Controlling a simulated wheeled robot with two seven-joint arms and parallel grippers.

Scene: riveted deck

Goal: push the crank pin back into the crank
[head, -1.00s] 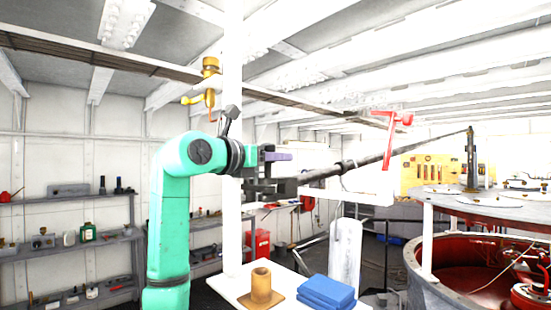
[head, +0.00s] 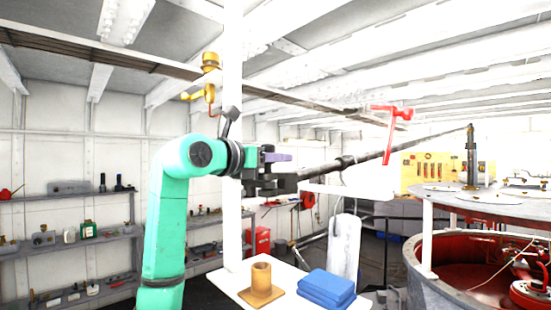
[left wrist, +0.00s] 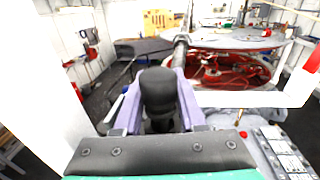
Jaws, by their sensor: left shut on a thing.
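My left gripper (head: 282,171) reaches in from the left on a green arm, in front of a white post. In the left wrist view its two lilac fingers (left wrist: 157,108) are shut around a black, rounded handle-like piece (left wrist: 158,90). I cannot tell for certain whether this piece is the crank pin. A long dark rod (head: 385,155) runs beyond the gripper toward the machine; whether it joins the held piece is unclear. A red crank-shaped part (head: 391,118) stands upright to the right, apart from the gripper. My right gripper is out of view.
A white table (head: 236,287) below the gripper holds a tan flanged tube (head: 261,279) and folded blue cloth (head: 326,287). The white post (head: 233,120) rises close beside my arm. A large round machine (head: 430,262) stands at the right; shelves (head: 70,240) line the left wall.

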